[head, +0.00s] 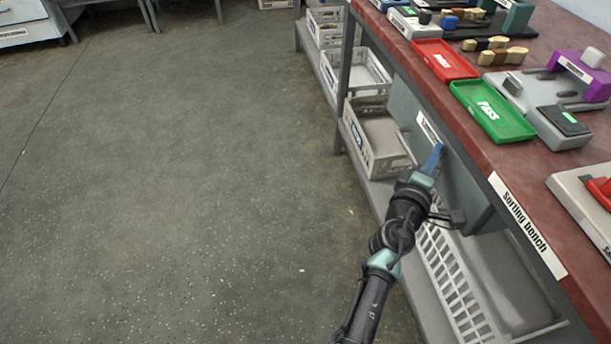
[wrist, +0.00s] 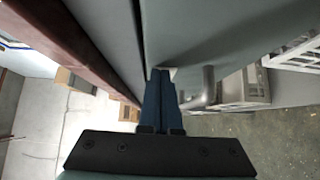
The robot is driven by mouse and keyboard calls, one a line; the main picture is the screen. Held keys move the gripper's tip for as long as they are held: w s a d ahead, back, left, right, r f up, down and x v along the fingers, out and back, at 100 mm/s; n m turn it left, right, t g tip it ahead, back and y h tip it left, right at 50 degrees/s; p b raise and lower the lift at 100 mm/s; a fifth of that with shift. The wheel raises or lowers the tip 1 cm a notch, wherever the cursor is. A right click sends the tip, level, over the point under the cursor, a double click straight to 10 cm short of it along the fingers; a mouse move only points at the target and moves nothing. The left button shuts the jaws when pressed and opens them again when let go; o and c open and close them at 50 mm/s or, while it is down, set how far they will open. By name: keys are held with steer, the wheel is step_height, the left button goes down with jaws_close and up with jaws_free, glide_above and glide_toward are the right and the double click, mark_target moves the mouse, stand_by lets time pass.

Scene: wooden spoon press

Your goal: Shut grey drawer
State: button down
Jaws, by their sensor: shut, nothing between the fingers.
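The grey drawer (head: 402,104) is under the red-brown top of the sorting bench, with a white label on its front. Its grey front also fills the upper right of the wrist view (wrist: 235,30), where a metal bar handle (wrist: 208,88) shows. My gripper (head: 437,152) is shut and empty, with its blue fingers pointing at the drawer front. In the wrist view the fingertips (wrist: 160,74) are at or very near the grey front, beside the handle. I cannot tell whether they touch, or whether the drawer is flush. My arm hides part of its front.
White crates (head: 378,140) stand on the lower shelf, and a white slatted basket (head: 452,285) lies below my gripper. A red tray (head: 444,60) and a green tray (head: 492,111) are on the bench top. The floor to the left is clear.

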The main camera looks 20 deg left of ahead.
steer(key=shift+w+d+r, duration=0.1)
steer(key=shift+w+d, duration=0.15)
steer(key=shift+d, duration=0.2)
